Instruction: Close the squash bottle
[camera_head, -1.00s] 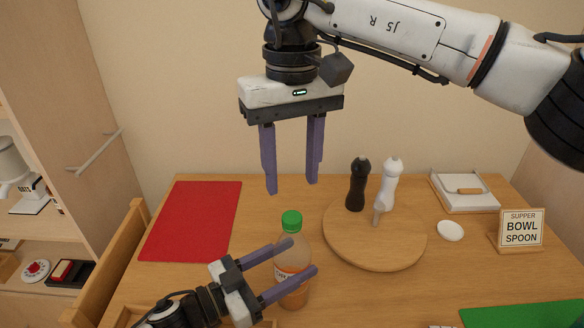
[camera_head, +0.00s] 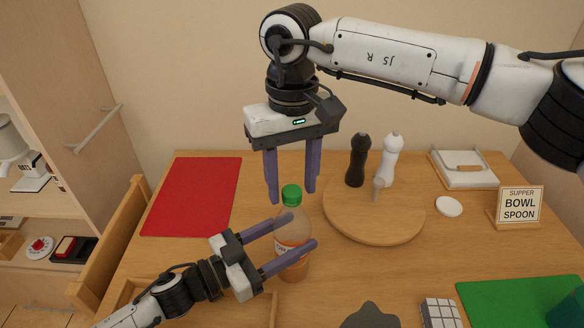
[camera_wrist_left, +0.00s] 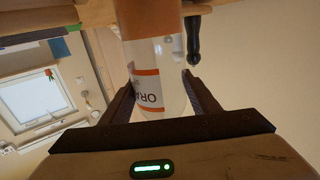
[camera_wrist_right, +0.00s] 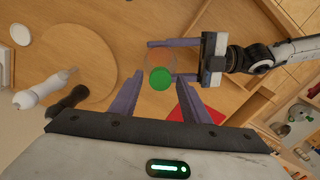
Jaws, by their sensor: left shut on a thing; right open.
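The squash bottle (camera_head: 292,262) stands upright on the table, clear with orange drink and a label. Its green cap (camera_head: 291,195) sits on its top; how tightly it is on I cannot tell. My left gripper (camera_head: 299,232) is shut on the bottle's body from the left, and the labelled bottle (camera_wrist_left: 150,85) fills the space between its fingers in the left wrist view. My right gripper (camera_head: 291,192) is open, pointing down over the bottle. In the right wrist view the green cap (camera_wrist_right: 161,78) shows between its fingertips, apparently not gripped.
A round wooden board (camera_head: 375,222) with a black mill (camera_head: 357,160) and a white mill (camera_head: 386,160) stands right of the bottle. A red mat (camera_head: 192,197) lies left. A grey shape (camera_head: 370,316), a gridded block (camera_head: 440,313) and a green mat (camera_head: 515,300) are at the front.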

